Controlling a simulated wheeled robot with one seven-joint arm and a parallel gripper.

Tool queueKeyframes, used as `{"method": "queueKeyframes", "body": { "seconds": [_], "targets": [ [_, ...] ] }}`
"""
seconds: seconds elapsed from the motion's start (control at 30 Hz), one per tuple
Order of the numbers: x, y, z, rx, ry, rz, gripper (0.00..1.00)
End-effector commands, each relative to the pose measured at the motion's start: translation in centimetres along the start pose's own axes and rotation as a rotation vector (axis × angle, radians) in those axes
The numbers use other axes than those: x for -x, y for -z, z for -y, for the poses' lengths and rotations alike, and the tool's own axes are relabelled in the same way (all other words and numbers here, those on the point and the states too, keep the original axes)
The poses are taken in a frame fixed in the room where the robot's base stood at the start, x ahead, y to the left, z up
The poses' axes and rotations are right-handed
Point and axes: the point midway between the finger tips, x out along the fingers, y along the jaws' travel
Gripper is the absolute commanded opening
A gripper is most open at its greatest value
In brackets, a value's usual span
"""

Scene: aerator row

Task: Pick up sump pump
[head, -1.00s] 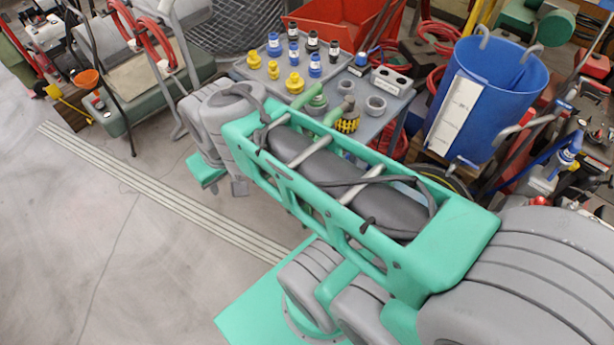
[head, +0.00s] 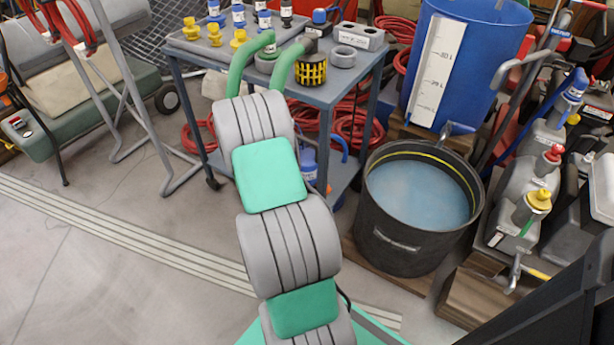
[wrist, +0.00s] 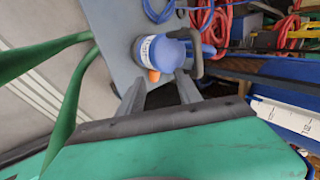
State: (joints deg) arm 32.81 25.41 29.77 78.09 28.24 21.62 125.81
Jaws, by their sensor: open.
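The sump pump, a blue rounded body with a white label, an orange bit and a dark curved handle, shows in the wrist view (wrist: 163,52). It appears to be on the lower grey shelf of the cart. In the head view a blue part of it (head: 308,163) shows just right of my arm. My gripper (wrist: 160,86) is open, its two dark fingers pointing toward the pump. The pump is beyond the fingertips; I cannot tell whether they touch it. In the head view my arm hides the gripper.
The grey cart (head: 335,90) carries yellow and blue fittings. Green hoses (head: 240,70) hang from it beside my arm. A dark tub of water (head: 385,235) and a blue barrel (head: 490,60) stand to the right.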

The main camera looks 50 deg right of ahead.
Motion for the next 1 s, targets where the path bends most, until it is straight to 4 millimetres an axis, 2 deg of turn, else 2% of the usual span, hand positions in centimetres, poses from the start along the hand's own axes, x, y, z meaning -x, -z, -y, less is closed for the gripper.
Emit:
{"method": "queueKeyframes", "body": {
  "seconds": [0.1, 0.2, 0.37, 0.53, 0.6, 0.7, 0.9, 1.0],
  "targets": [
    [-2.0, 0.1, 2.4, -0.002, -0.001, -0.002, 0.41],
    [-3.0, 0.0, 4.1, 0.001, -0.002, 0.0, 0.41],
    [-3.9, 0.0, 5.7, 0.003, -0.002, 0.0, 0.41],
    [-5.8, 0.0, 8.0, 0.003, -0.002, -0.001, 0.41],
    [-7.3, 0.0, 7.6, 0.006, -0.005, -0.001, 0.41],
    [-8.2, -0.1, 7.8, 0.006, -0.003, 0.001, 0.41],
    [-8.2, -0.1, 7.9, 0.006, -0.003, 0.002, 0.41],
    [-8.2, -0.1, 7.9, 0.006, -0.003, 0.001, 0.35]
  ]
}}
